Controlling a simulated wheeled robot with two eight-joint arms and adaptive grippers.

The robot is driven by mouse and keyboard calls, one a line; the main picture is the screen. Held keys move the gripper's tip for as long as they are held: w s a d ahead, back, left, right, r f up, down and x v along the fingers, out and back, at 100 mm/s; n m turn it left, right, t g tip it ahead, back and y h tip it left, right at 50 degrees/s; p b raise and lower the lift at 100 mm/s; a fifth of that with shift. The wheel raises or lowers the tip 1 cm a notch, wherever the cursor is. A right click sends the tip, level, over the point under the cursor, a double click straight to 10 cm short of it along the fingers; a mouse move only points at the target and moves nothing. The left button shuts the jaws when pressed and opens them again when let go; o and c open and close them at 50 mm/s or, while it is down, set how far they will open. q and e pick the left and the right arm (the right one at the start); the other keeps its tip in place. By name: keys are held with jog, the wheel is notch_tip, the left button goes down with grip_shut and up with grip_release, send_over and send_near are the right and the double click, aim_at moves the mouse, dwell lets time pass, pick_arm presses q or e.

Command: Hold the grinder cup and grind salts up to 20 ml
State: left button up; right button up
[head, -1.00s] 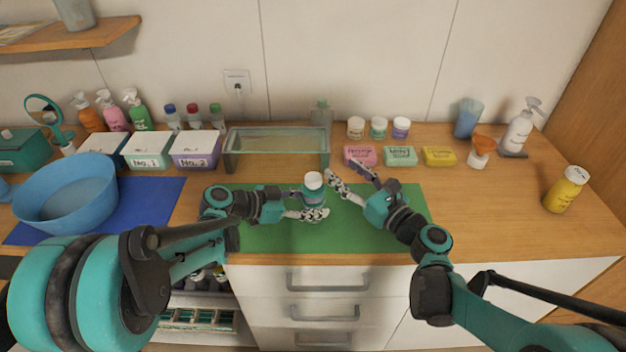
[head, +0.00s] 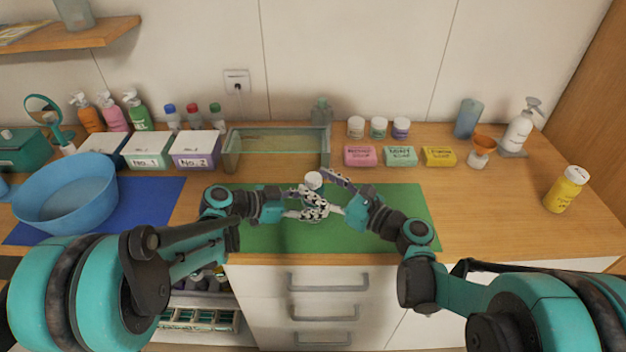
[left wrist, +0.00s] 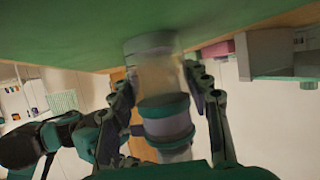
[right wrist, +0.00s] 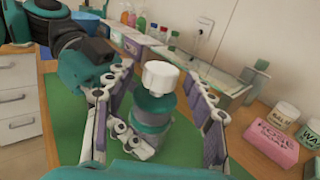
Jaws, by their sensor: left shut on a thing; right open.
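The grinder cup (right wrist: 157,112), with a white cap, teal bands and a grey-purple middle, stands upright over the green mat. My left gripper (head: 312,208) is shut around its body from the left. In the left wrist view the grinder cup (left wrist: 165,112) sits between the left fingers, its clear lower part by the green mat. My right gripper (right wrist: 157,105) is open, with its fingers on both sides of the cup's upper part and the white cap between them. It comes from the right in the head view. The level of salts inside cannot be read.
The green mat (head: 400,231) has free room at its right. Behind it stand a glass shelf (head: 232,155), soap boxes (head: 400,156) and small white-lidded jars (head: 378,128). A blue basin (head: 65,190) is left; a yellow bottle (head: 567,190) is far right.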

jog(key=shift+x, duration=1)
jog(key=c, duration=1.2)
jog(key=shift+t+h, duration=0.3)
jog(key=m+t+h, duration=0.2)
jog(key=m+h, duration=0.1)
jog(key=m+t+h, duration=0.2)
jog(key=h, duration=0.2)
jog(key=shift+s+a+m+t, duration=0.1)
jog(key=shift+a+m+t, duration=0.1)
jog(key=shift+m+t, duration=0.2)
jog(key=m+t+h, duration=0.1)
jog(key=m+h, duration=0.2)
jog(key=h, duration=0.2)
jog(key=shift+d+m+h, duration=0.2)
jog(key=shift+m+h, duration=1.5)
jog(key=shift+h, duration=1)
